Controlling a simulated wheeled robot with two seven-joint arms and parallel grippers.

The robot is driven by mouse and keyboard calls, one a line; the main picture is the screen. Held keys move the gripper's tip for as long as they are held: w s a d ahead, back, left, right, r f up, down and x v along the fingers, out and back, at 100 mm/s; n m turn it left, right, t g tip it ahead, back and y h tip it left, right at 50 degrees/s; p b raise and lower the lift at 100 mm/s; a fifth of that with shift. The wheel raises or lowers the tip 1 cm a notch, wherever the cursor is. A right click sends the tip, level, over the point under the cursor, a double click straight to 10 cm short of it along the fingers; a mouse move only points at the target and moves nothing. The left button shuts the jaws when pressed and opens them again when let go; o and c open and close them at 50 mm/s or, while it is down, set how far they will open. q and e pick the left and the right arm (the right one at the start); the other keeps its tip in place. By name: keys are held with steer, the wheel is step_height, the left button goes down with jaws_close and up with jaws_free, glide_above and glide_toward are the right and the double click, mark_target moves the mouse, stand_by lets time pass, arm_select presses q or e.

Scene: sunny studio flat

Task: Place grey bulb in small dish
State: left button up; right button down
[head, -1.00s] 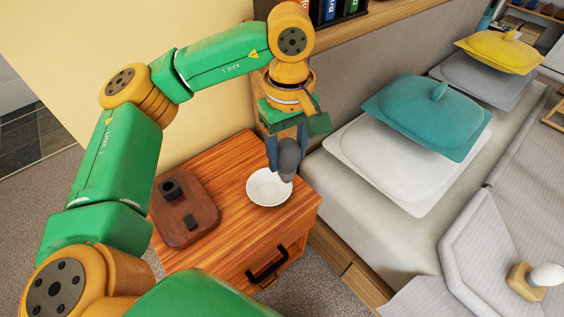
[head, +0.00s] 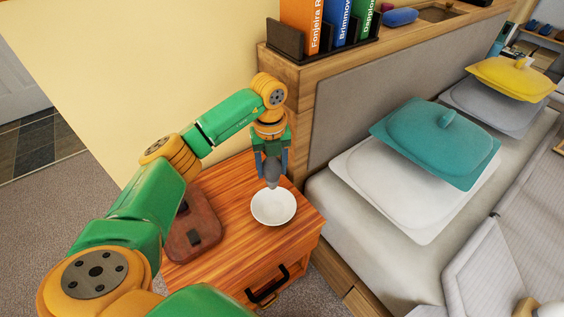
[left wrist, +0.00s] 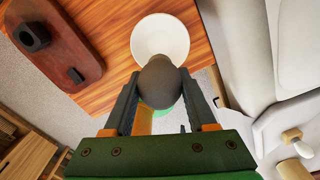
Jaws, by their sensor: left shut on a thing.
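My left gripper (head: 271,168) is shut on a grey bulb (head: 272,176) and holds it above the wooden nightstand, just behind the rim of the small white dish (head: 274,208) in the head view. In the left wrist view the grey bulb (left wrist: 158,84) sits between the two fingers and covers the near edge of the dish (left wrist: 160,36). The dish looks empty where it shows. Whether the bulb touches the dish cannot be told. My right gripper is not in view.
A reddish-brown board (head: 192,236) with dark fittings lies left of the dish on the nightstand (head: 232,260). The bed with a white pillow (head: 400,200) and a teal covered dish-like object (head: 435,140) is at the right. Books (head: 335,25) stand on the headboard shelf.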

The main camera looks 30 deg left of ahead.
mark_target(272, 178)
arm_select(q)
step_height(272, 178, down, 11)
steer(key=b, duration=1)
steer(key=shift+f+b, duration=0.1)
steer(key=shift+b, duration=0.3)
steer(key=o, duration=1.4)
steer(key=shift+r, duration=0.2)
step_height(272, 178, up, 8)
steer(key=p, duration=0.8)
steer(key=shift+f, duration=0.25)
steer(key=shift+f+b, duration=0.35)
steer(key=shift+b, duration=0.05)
